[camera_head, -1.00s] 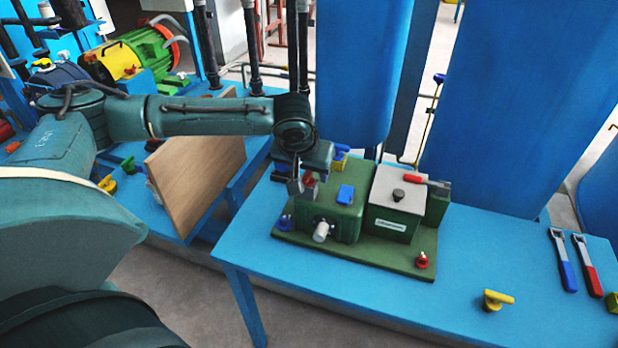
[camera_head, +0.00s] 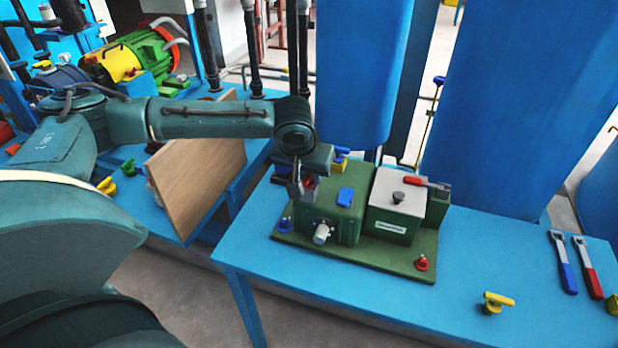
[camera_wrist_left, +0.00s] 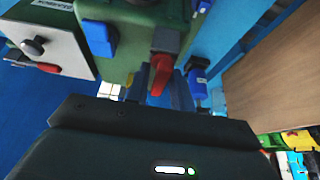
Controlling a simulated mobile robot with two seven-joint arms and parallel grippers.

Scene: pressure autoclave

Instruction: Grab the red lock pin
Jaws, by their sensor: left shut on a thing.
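The red lock pin (camera_wrist_left: 162,73) shows in the left wrist view between the two fingers of my left gripper (camera_wrist_left: 160,88). In the head view the same gripper (camera_head: 302,188) is at the left end of the green machine (camera_head: 334,212), with a little of the red pin (camera_head: 310,181) showing beside the fingers. The gripper is shut on the red lock pin. The pin's lower part is hidden by the fingers and the machine body. My right gripper is in neither view now.
The machine stands on a blue table (camera_head: 370,295). It carries a blue block (camera_head: 346,196), a grey box (camera_head: 397,203) and a red knob (camera_head: 422,263). A yellow-handled valve (camera_head: 497,300) and two levers lie to the right. A wooden board (camera_head: 195,180) stands at left.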

